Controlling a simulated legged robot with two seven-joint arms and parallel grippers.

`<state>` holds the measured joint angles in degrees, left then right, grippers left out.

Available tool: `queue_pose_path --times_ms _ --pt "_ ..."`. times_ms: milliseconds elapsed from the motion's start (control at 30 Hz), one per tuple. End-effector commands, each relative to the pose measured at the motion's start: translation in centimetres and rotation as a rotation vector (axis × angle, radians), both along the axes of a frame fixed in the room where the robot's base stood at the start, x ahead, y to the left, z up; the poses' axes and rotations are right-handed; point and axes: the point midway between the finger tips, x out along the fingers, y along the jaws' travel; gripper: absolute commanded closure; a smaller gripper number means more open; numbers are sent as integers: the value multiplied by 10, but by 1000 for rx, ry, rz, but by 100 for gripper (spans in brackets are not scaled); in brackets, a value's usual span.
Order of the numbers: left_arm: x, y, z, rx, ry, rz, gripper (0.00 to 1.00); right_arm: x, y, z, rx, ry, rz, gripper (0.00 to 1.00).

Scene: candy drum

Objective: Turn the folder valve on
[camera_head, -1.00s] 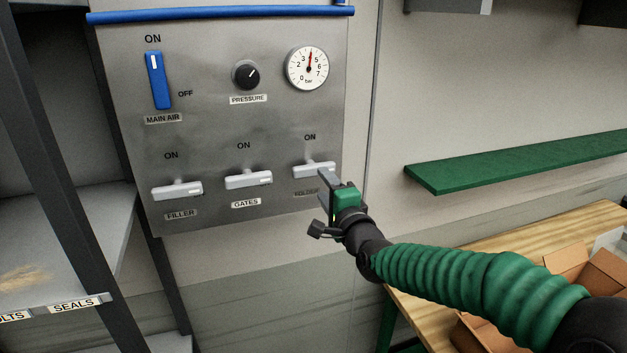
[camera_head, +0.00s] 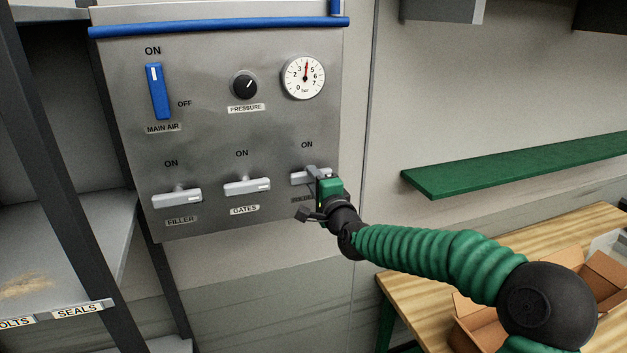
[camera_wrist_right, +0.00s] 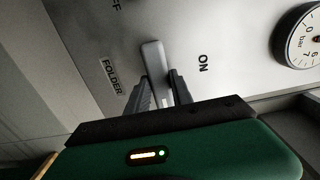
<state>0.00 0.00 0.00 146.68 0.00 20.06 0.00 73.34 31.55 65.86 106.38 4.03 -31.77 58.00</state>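The folder valve has a pale grey bar handle (camera_head: 298,179) at the lower right of the metal panel. The handle lies roughly level, below its ON mark. My right gripper (camera_head: 320,177) is at the handle's right part and hides some of it and of its label. In the right wrist view the handle (camera_wrist_right: 153,60) runs between the two dark fingers of the right gripper (camera_wrist_right: 160,88). The fingers sit close on both sides of the handle, with little or no gap. The FOLDER label (camera_wrist_right: 112,76) shows beside it. My left gripper is not in view.
Handles for filler (camera_head: 176,198) and gates (camera_head: 246,187) sit left of the folder handle, both roughly level. Above are the blue main air lever (camera_head: 157,92), pressure knob (camera_head: 245,86) and gauge (camera_head: 304,78). A green shelf (camera_head: 520,165) and a wooden table (camera_head: 415,290) are at right.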

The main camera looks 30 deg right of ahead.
Motion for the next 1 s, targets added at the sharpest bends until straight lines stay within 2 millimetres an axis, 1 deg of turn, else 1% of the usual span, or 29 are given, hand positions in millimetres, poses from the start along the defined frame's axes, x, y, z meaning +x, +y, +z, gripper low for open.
queue_pose_path --times_ms 33,133,167,367,567,767,1000 --pt "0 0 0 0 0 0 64 0 0 0 0 1 0 85" --pt "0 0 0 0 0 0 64 1 0 -1 1 2 0 98" --pt "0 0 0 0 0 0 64 1 0 -1 1 2 0 100" --pt "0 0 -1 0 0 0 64 1 0 -1 -1 2 1 100" --pt "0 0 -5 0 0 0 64 1 0 -3 -37 11 1 100" --pt "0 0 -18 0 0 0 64 1 1 -4 -138 34 1 100" --pt "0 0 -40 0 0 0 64 1 1 -6 -335 82 0 100"
